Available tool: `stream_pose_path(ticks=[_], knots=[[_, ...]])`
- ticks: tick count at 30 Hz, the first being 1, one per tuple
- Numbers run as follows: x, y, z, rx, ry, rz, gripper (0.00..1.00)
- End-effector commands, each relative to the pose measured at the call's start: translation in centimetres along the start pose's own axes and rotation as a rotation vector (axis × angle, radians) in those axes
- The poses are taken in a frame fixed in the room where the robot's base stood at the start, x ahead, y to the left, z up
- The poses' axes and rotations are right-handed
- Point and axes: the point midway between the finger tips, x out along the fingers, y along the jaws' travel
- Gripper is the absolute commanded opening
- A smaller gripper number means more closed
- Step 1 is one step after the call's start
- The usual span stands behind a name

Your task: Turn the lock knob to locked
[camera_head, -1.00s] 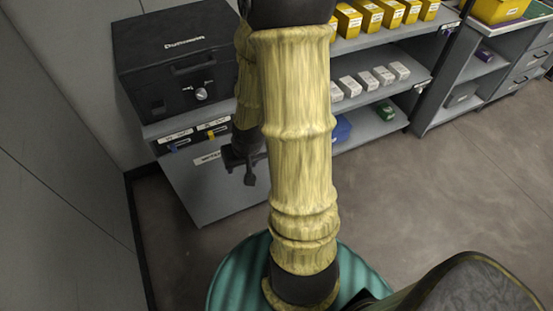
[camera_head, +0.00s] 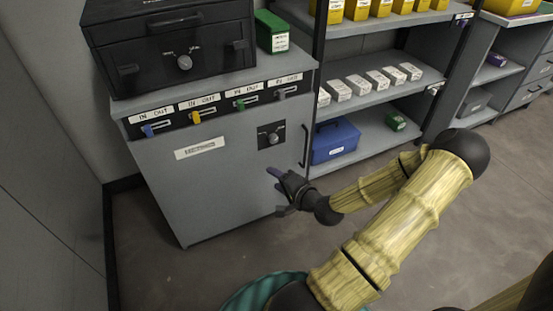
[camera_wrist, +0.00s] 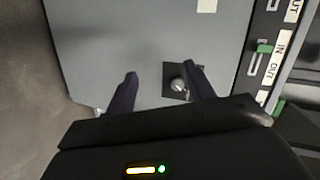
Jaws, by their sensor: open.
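A round knob on a dark square plate (camera_head: 272,135) sits on the upper right of the grey cabinet door (camera_head: 200,185). The same knob (camera_wrist: 178,85) shows in the wrist view, beside the right finger and partly behind it. A second silver knob (camera_head: 184,62) is on the front of the black box on top of the cabinet. I cannot read the marks around either knob. My gripper (camera_head: 278,190) is open and empty, in front of the door and below the door knob. Its two fingers (camera_wrist: 160,72) point at the door in the wrist view and look apart from the knob.
A row of coloured slide tabs marked IN and OUT (camera_head: 197,117) runs above the door. A dark handle (camera_head: 305,146) stands at the door's right edge. Shelves with a blue box (camera_head: 335,142) and white boxes are to the right. The floor in front is clear.

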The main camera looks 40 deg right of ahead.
Motion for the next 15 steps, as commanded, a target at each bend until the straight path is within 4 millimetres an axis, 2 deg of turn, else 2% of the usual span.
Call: stream_pose_path(ticks=[1,6,10,15], knots=[[0.0,2.2,-1.1,0.056,0.062,-0.058,0.54],[-1.7,3.3,-4.8,0.175,0.222,-0.231,0.54],[-2.6,3.2,-6.0,0.208,0.274,-0.29,0.54],[-2.8,3.0,-6.2,0.211,0.278,-0.296,0.54]])
